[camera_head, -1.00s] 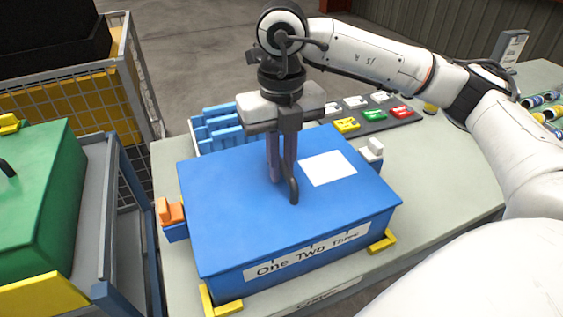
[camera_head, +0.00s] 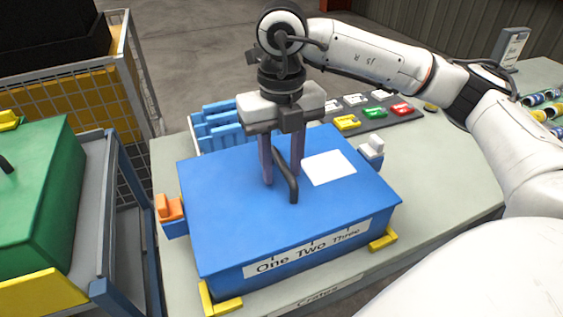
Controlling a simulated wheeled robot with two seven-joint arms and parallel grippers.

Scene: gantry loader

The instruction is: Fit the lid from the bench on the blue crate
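The blue lid (camera_head: 230,215) lies flat on top of the blue crate (camera_head: 225,281), with its edges lined up with the crate's as far as I can see. The lid has a dark bar handle (camera_head: 292,188) and a white patch. The crate's front has a "One Two Three" label. My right gripper (camera_head: 282,180) points down over the lid, its fingers spread apart on either side of the handle and not squeezing it. An orange latch (camera_head: 170,208) is at the crate's left side and a white latch (camera_head: 371,148) at its right. My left gripper is out of view.
The crate sits between yellow corner stops (camera_head: 381,240) on the grey-green bench (camera_head: 445,185). Behind it are a blue rack (camera_head: 216,128) and a panel with coloured blocks (camera_head: 374,113). A green box (camera_head: 40,190) stands on a cart at left.

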